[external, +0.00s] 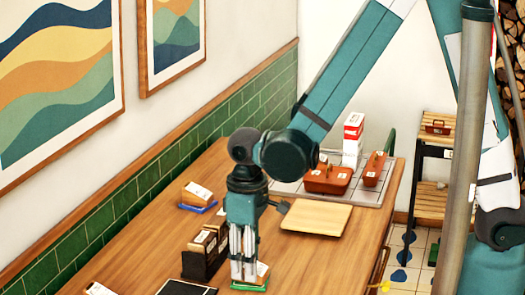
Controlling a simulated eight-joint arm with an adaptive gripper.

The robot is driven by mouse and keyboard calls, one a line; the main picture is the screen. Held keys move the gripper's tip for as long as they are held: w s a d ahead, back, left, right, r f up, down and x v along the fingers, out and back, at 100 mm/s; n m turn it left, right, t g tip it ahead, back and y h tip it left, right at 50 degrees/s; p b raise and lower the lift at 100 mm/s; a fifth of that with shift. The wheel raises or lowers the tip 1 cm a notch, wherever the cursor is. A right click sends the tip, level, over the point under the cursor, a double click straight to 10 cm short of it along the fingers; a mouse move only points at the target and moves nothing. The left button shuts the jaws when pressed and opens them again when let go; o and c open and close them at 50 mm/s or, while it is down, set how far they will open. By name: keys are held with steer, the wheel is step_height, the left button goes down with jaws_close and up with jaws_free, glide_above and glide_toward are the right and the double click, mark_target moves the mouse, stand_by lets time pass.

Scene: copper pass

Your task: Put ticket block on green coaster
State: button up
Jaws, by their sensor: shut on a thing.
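My gripper (244,277) points straight down over the green coaster (249,288) near the front of the wooden table. It is shut on a ticket block (263,270), a small block with a white top. The fingers hide most of this block, and only its right part shows beside them. The block is at or just above the coaster; I cannot tell whether it touches. The coaster shows as a thin green edge below the fingertips.
A dark holder (205,255) with upright cards stands just left of my gripper. A similar brown block (196,192) sits on a blue coaster (199,208) near the wall. A wooden board (316,218) and red-brown containers (327,179) lie behind. A black-framed panel (186,288) lies at the front.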

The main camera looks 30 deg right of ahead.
steer(key=o, duration=0.9)
steer(key=shift+r, duration=0.1)
steer(key=shift+r+p, duration=0.7)
steer(key=shift+r, duration=5.3)
steer(key=w+d+r+m+t, duration=0.1)
steer(key=w+d+r+m, duration=0.15)
steer(key=d+r, duration=0.55)
steer(key=s+d+r+m+t, duration=0.1)
steer(key=d+r+m+t, duration=0.1)
steer(key=d, duration=0.8)
steer(key=s+d+r+m+t, duration=0.2)
steer(key=d+r, duration=0.1)
steer(key=d, duration=0.8)
steer(key=s+d+r+m+t, duration=0.2)
steer(key=d, duration=0.8)
steer(key=shift+d+r+m, duration=0.15)
steer(key=shift+r+m, duration=0.1)
